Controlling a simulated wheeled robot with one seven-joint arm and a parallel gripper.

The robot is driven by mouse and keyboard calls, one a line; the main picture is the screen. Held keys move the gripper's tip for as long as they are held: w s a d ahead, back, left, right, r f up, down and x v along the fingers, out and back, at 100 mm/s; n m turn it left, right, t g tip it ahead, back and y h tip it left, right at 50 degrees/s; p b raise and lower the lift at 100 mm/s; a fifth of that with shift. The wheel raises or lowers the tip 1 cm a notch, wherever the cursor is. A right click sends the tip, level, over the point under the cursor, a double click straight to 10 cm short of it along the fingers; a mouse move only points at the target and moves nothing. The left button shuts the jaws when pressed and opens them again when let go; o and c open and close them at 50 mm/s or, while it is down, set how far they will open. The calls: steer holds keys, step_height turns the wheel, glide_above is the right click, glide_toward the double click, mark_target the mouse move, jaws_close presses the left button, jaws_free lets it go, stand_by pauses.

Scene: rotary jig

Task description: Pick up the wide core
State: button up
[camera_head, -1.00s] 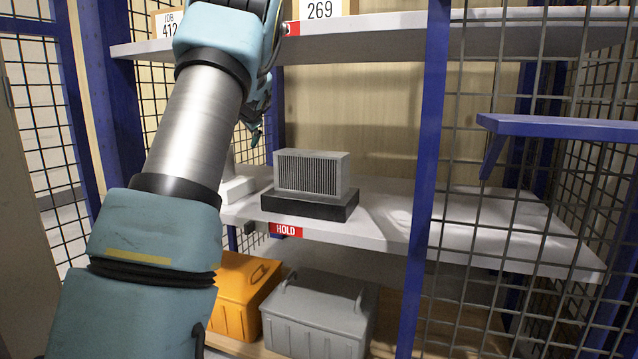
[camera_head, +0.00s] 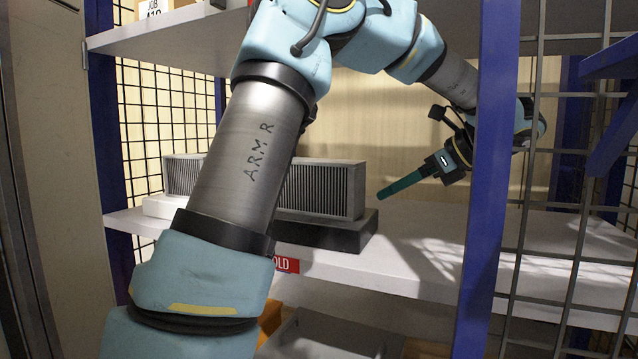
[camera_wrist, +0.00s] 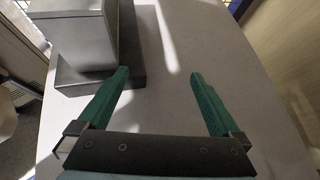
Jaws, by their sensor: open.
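A grey finned core (camera_head: 322,187) stands on a black base (camera_head: 325,233) on the middle shelf, partly behind my arm. A second grey finned core (camera_head: 183,173) stands left of it on a white base (camera_head: 160,206), also partly hidden by my arm. I cannot tell for sure which is the wide core. My gripper (camera_head: 381,195) is to the right of the black base, fingers pointing left. In the wrist view my gripper (camera_wrist: 160,75) is open and empty over bare shelf. A core (camera_wrist: 85,42) on a dark base (camera_wrist: 132,78) is at upper left, with the left finger overlapping the base's edge.
The shelf (camera_head: 430,245) is clear right of the black base. A blue post (camera_head: 487,180) and wire mesh stand at right, and an upper shelf (camera_head: 160,42) is above. A red HOLD label (camera_head: 286,264) is on the shelf edge. A grey bin (camera_head: 335,335) is below.

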mark_target(361, 169)
steer(key=s+a+r+n+y, duration=0.1)
steer(key=s+a+r, duration=0.1)
steer(key=s+a, duration=0.1)
steer(key=s+a+r+n+g+y, duration=0.1)
steer(key=s+a+r+y, duration=0.1)
steer(key=s+r, duration=0.1)
steer(key=shift+s+a+r, duration=0.15)
steer(key=shift+a+r, duration=0.15)
steer(key=shift+a, duration=0.1)
steer(key=b+x, duration=0.2)
steer(key=x, duration=0.3)
steer(key=shift+s, duration=0.1)
steer(key=b+x, duration=0.3)
steer(key=x, duration=0.1)
steer(key=shift+a+r+b, duration=0.1)
steer(key=shift+a+b, duration=0.25)
steer(key=shift+a, duration=0.1)
steer(key=shift+w+a, duration=0.45)
steer(key=shift+a, duration=0.1)
jaws_close()
